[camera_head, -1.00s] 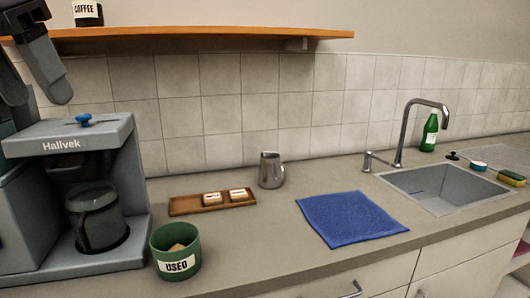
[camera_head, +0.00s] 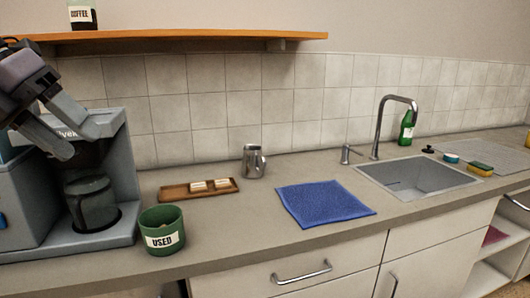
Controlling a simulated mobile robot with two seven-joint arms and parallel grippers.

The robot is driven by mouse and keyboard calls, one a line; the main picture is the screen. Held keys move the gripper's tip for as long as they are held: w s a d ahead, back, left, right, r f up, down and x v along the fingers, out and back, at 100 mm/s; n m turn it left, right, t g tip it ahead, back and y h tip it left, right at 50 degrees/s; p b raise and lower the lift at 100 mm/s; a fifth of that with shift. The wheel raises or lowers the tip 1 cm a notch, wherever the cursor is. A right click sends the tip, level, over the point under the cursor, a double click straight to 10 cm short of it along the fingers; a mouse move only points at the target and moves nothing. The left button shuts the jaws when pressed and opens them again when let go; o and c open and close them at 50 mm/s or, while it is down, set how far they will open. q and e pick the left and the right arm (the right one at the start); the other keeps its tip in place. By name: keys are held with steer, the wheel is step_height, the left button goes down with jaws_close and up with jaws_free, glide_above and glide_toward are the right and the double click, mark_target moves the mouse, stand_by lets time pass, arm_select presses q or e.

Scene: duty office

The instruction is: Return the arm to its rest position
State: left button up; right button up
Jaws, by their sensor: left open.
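My left gripper (camera_head: 80,138) comes in from the left, open and empty, with its fingers apart. It is in front of the upper part of the grey coffee machine (camera_head: 118,180) and hides most of its label. A glass carafe (camera_head: 92,205) stands inside the machine. The fingers look clear of the worktop and the things on it. My right gripper is not in view.
A green "USED" bin (camera_head: 162,229), a wooden tray (camera_head: 174,192) with small packets, a steel jug (camera_head: 253,162) and a blue cloth (camera_head: 325,203) are on the worktop. The sink (camera_head: 415,178) is right. A shelf (camera_head: 200,35) runs above.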

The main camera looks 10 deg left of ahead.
arm_select(q)
steer(key=w+a+f+n+t+h, duration=0.15)
steer(key=f+n+t, duration=0.5)
steer(key=f, duration=0.85)
steer(key=w+f+n+t+h, duration=0.2)
steer(key=w+f+n+t, duration=0.15)
steer(key=f+n, duration=0.9)
steer(key=s+d+f+n+y+p, duration=0.1)
steer(key=s+d+f+n+y, duration=0.15)
steer(key=f, duration=0.55)
steer(key=s+d+f+n+y, duration=0.15)
steer(key=s+f+n, duration=0.25)
steer(key=f, duration=0.4)
steer(key=s+d+f+n+g+y, duration=0.2)
steer(key=s+d+f+n+g, duration=0.2)
steer(key=s+d+f, duration=0.5)
steer(key=d+f+n, duration=0.1)
steer(key=d+n, duration=0.1)
steer(key=shift+s+d+g, duration=0.3)
steer(key=shift+d, duration=0.1)
steer(key=shift+f+y, duration=0.1)
steer(key=shift+y, duration=0.15)
steer(key=shift+c, duration=1.4)
steer(key=shift+a+n, duration=0.1)
steer(key=shift+n, duration=0.15)
